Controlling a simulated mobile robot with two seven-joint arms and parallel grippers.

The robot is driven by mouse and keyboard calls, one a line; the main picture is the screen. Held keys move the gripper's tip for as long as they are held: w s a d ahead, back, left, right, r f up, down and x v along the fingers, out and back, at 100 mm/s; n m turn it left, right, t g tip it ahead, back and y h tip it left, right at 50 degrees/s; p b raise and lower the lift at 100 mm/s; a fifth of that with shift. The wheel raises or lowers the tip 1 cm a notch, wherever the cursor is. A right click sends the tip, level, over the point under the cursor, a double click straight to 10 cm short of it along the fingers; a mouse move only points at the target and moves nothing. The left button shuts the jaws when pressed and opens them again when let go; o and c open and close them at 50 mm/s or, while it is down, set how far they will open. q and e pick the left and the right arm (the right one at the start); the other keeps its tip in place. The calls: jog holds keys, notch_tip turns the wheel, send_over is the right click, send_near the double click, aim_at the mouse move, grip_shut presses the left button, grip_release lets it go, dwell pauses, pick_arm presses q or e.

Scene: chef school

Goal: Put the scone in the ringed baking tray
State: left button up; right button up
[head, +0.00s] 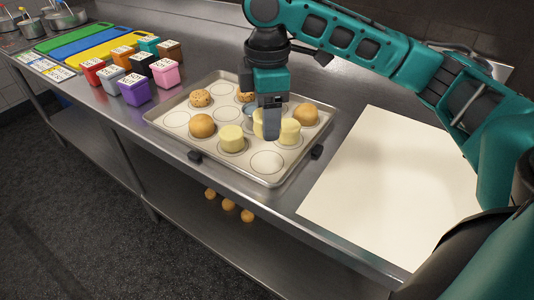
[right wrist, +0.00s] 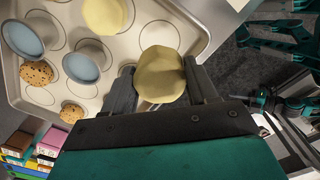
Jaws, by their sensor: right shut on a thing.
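The ringed baking tray (head: 181,140) lies on the steel counter and holds several round baked pieces. My right gripper (head: 271,132) points down over it. In the right wrist view, its fingers are shut on a pale yellow scone (right wrist: 162,75). In the head view, pale pieces show left (head: 257,123) and right (head: 290,131) of the fingers. I cannot tell which is the held one, or whether it touches the tray. Another pale scone (head: 231,139) sits in a ring to the left. The near ring (head: 267,162) is empty.
Brown buns (head: 201,126) and speckled cookies (head: 200,97) occupy other rings. Coloured boxes (head: 134,90) stand left of the tray. A white sheet (head: 390,190) lies clear at right. Brown balls (head: 229,204) lie on the lower shelf.

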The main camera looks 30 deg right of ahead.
aim_at(267, 162)
notch_tip(267, 162, down, 7)
jog(key=shift+f+b, duration=0.1)
jog(key=shift+b, duration=0.55)
jog(key=shift+f, duration=0.45)
jog(key=o, duration=1)
jog(key=shift+f, duration=0.1)
jog(key=shift+o, duration=0.2)
